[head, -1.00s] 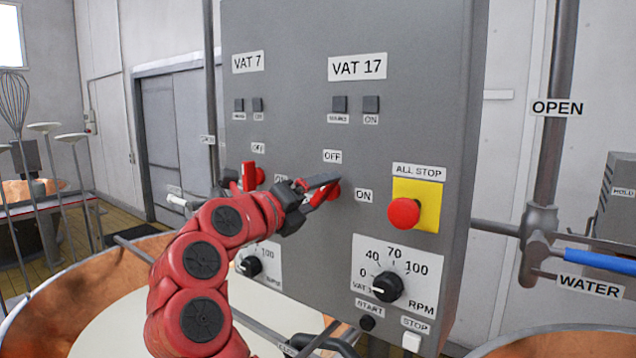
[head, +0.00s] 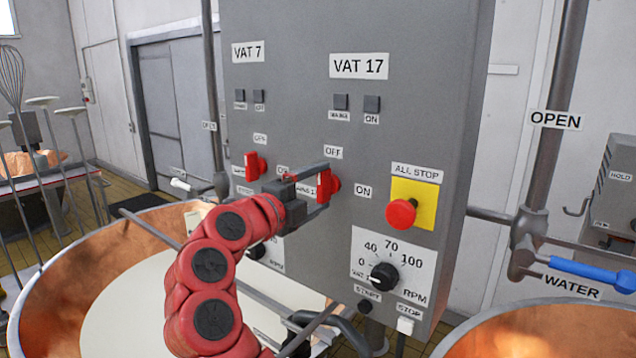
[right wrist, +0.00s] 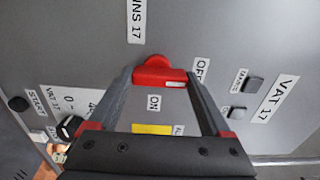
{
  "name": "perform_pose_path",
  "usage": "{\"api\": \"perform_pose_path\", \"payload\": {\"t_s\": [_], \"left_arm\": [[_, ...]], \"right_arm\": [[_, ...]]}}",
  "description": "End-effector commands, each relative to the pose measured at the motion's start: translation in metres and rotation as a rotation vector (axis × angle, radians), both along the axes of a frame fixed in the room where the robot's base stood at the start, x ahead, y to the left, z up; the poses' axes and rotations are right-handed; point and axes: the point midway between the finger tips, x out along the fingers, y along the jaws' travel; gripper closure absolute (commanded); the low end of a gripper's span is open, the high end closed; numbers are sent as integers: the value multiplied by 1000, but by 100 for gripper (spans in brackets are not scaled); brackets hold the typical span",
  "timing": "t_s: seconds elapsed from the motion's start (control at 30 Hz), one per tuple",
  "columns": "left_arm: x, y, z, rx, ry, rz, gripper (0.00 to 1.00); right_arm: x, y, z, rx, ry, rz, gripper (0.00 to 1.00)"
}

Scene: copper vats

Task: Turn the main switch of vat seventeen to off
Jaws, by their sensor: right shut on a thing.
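The red main switch of vat seventeen (head: 334,186) is on the grey control panel, below the VAT 17 plate (head: 359,66). Its handle stands about upright, toward the OFF label (head: 333,152); the ON label (head: 363,191) is to its right. My right gripper (head: 322,187) is shut on this handle, one finger above and one below. In the right wrist view the red handle (right wrist: 160,78) lies between the fingertips, in line with OFF (right wrist: 200,70). My left gripper is not in view.
The red vat 7 switch (head: 254,167) is close to the left. The yellow-backed ALL STOP button (head: 401,213) and the RPM dial (head: 383,277) are to the right and below. Copper vats (head: 60,280) stand under the panel; a blue-handled water valve (head: 595,271) is at right.

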Motion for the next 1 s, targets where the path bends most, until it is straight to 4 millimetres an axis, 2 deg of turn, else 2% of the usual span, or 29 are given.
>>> {"api": "perform_pose_path", "payload": {"t_s": [0.47, 0.5, 0.57, 0.6, 0.87, 1.0], "left_arm": [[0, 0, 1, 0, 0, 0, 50], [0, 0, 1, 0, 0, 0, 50], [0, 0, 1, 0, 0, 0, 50], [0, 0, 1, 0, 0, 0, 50], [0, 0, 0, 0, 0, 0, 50], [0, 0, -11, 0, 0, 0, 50]], "right_arm": [[0, 0, -1, -14, 10, 0, 73], [0, 0, -1, -14, 10, 0, 14], [0, 0, -1, -14, 10, 0, 3], [0, 0, -1, -13, 9, 0, 0], [-2, 2, -1, -11, 8, 0, 0], [-14, 11, -2, -12, 5, 4, 0]]}}
